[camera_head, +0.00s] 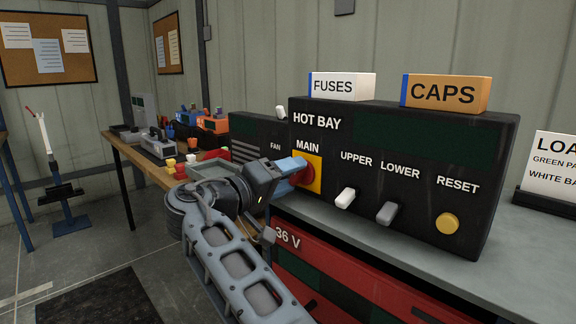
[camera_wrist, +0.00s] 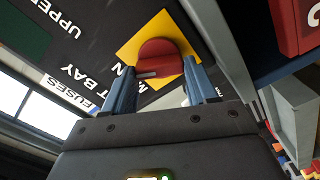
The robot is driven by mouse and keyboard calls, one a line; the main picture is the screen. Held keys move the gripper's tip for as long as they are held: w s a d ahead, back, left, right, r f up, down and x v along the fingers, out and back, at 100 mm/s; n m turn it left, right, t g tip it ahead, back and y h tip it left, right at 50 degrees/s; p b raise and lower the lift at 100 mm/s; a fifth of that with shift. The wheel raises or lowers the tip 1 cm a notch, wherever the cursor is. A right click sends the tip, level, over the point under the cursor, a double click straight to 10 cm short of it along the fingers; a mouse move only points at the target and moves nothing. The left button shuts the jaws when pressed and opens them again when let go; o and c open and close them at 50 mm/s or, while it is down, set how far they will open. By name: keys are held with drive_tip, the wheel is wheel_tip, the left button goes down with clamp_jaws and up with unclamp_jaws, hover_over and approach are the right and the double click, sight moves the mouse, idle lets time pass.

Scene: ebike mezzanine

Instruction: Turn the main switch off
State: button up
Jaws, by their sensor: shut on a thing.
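The main switch is a red rotary knob (camera_head: 308,175) on a yellow plate (camera_head: 316,186), under the word MAIN on the black HOT BAY panel (camera_head: 340,130). The knob also shows in the wrist view (camera_wrist: 162,58), with a pale line on it near my fingers. My gripper (camera_head: 295,167) reaches the knob from the left. Its two blue fingers (camera_wrist: 158,85) are shut on the knob, one on either side. Fingers and gripper body hide part of the knob and plate in the head view.
Right of MAIN are the UPPER lever (camera_head: 345,198), the LOWER lever (camera_head: 387,213) and the yellow RESET button (camera_head: 447,223). FUSES (camera_head: 342,87) and CAPS (camera_head: 445,94) boxes stand on top.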

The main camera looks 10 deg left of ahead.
drive_tip(key=n+p, duration=0.2)
drive_tip(key=n, duration=0.1)
drive_tip(key=shift+f+n+p, duration=0.1)
drive_tip(key=shift+n+p, duration=0.95)
drive_tip(key=shift+n, duration=0.25)
drive_tip(key=shift+f, duration=0.1)
drive_tip(key=o, duration=1.1)
drive_tip(key=shift+c, duration=0.2)
drive_tip(key=v, duration=0.8)
drive_tip(key=shift+b, duration=0.45)
